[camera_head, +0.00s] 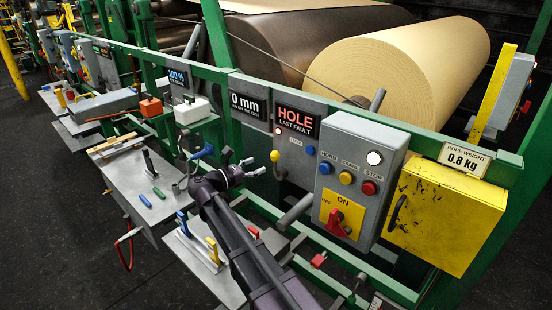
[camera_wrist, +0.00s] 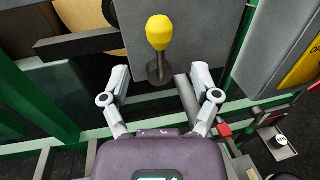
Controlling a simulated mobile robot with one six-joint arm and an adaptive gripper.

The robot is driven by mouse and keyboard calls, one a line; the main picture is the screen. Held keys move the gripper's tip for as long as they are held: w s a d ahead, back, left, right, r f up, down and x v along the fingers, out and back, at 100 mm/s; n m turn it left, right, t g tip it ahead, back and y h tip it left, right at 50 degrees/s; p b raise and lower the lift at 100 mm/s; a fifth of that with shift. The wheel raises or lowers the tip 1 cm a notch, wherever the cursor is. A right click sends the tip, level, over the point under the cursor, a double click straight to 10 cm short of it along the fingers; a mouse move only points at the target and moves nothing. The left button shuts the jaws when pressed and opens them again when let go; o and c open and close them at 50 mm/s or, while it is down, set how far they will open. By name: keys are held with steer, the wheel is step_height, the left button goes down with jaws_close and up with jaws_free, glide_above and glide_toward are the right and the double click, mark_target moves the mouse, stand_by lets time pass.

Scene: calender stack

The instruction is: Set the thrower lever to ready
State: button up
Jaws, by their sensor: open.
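A lever with a yellow knob (camera_head: 275,156) stands out from the grey panel (camera_head: 293,150) below the "HOLE LAST FAULT" display. Its label is too small to read, so I cannot confirm that it is the thrower lever. In the wrist view the yellow knob (camera_wrist: 159,32) sits on a dark stem at the top middle. My gripper (camera_head: 246,166) is just left of the knob in the head view. In the wrist view my gripper (camera_wrist: 161,72) is open and empty, its fingers spread on either side of the stem's line, with the knob beyond the fingertips.
Right of the lever is a grey control box (camera_head: 350,190) with buttons and a red switch, then a yellow box (camera_head: 440,220). A blue-handled lever (camera_head: 204,152) stands to the left. A green rail (camera_head: 300,95) runs behind. A grey bench (camera_head: 135,180) holds tools.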

mark_target(275, 158)
steer(key=shift+x, duration=3.95)
jaws_close()
